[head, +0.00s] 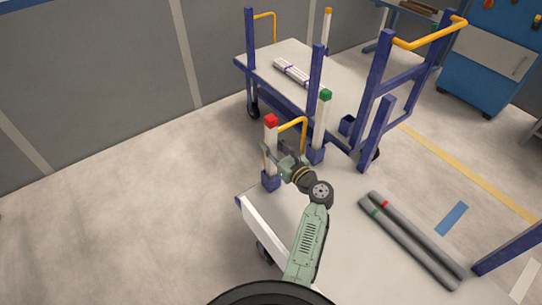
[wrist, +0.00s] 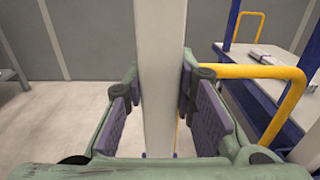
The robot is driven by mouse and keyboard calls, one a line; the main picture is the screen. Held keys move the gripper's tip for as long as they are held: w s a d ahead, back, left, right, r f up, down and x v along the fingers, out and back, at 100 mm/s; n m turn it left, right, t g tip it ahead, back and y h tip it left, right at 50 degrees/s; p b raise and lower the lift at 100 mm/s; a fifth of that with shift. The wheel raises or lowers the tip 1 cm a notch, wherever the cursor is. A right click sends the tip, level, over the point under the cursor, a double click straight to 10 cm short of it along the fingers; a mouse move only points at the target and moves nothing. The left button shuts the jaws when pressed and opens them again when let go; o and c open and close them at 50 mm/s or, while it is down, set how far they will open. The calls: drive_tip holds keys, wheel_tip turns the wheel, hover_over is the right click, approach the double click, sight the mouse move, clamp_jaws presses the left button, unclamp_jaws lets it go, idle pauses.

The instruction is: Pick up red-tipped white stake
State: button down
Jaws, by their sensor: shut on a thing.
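The red-tipped white stake (head: 271,140) stands upright in a blue socket (head: 270,181) at the corner of the near cart. Its white shaft (wrist: 161,70) fills the middle of the wrist view, running from top to bottom; its red tip is outside that view. My gripper (head: 274,157) is at the stake's shaft, below the red tip. In the wrist view my gripper's purple pads (wrist: 160,110) are on both sides of the shaft, shut on it. The stake's lower end is hidden in the socket.
A green-tipped white stake (head: 324,120) stands close to the right in its own socket. A yellow handle (wrist: 270,85) is near on the right. Grey pipes (head: 410,240) lie on the near cart. A blue-posted cart (head: 330,75) stands behind. Floor to the left is clear.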

sight(274, 122)
drive_tip(key=shift+r, duration=0.15)
wheel_tip(274, 122, up, 11)
drive_tip(key=shift+f+p, duration=0.1)
drive_tip(key=shift+p, duration=0.45)
wheel_tip(274, 122, up, 4)
drive_tip(key=p, duration=0.3)
drive_tip(key=shift+r, duration=2.5)
drive_tip(key=shift+s, duration=0.1)
